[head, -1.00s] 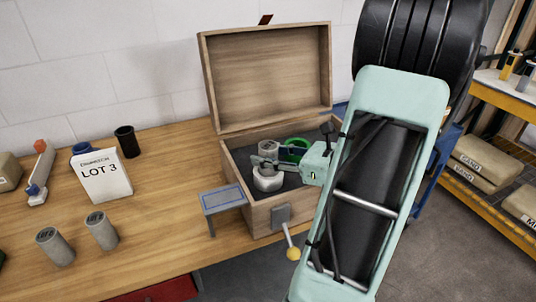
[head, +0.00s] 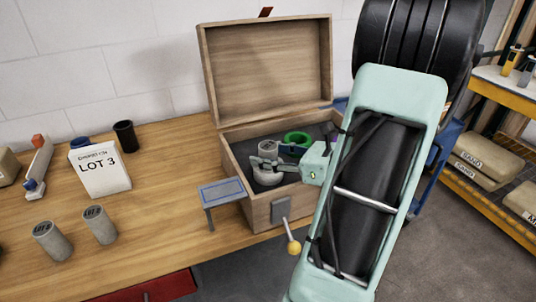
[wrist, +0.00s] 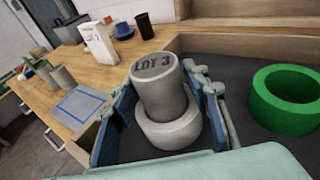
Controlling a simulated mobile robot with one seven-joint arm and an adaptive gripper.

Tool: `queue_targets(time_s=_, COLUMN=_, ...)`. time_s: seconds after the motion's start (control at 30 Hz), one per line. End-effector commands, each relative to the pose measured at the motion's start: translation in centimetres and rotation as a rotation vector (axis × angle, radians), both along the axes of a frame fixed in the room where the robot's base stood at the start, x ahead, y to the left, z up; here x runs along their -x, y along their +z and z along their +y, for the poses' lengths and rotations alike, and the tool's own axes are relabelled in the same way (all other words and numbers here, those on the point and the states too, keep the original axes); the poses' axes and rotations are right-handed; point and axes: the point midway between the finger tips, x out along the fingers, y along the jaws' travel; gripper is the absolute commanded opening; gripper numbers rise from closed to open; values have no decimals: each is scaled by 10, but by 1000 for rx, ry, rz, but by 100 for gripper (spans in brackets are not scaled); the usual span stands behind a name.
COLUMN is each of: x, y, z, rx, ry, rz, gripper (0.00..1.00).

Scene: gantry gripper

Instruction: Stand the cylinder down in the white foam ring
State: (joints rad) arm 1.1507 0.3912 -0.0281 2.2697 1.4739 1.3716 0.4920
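The grey cylinder (wrist: 162,88), with LOT 3 on its top, is upright between the fingers of my gripper (wrist: 163,92). The fingers press close on both its sides, and my gripper looks shut on it. The white foam ring (wrist: 168,135) lies on the dark box floor. The cylinder's lower end is at the ring's opening and the rim shows around it; how deep it sits is hidden. In the head view my gripper (head: 267,163) is inside the open wooden box, with the cylinder (head: 267,147) above the white ring (head: 268,179).
A green ring (wrist: 288,98) lies to the right in the wooden box (head: 238,190), whose lid (head: 268,75) stands open. Two grey cylinders (head: 52,241) (head: 100,226), a LOT 3 card (head: 100,170) and a black cup (head: 126,138) stand on the bench.

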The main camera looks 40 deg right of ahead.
Motion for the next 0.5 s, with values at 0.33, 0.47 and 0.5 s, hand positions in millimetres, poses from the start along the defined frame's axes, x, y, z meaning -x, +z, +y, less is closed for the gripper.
queue_targets(time_s=0.33, x=1, y=-1, z=0, rx=-1, ry=0, rz=4, gripper=55)
queue_targets(time_s=0.47, x=7, y=1, z=-4, rx=1, ry=-3, rz=3, gripper=55)
queue_targets(time_s=0.5, x=12, y=2, z=-6, rx=1, ry=-4, rz=2, gripper=55)
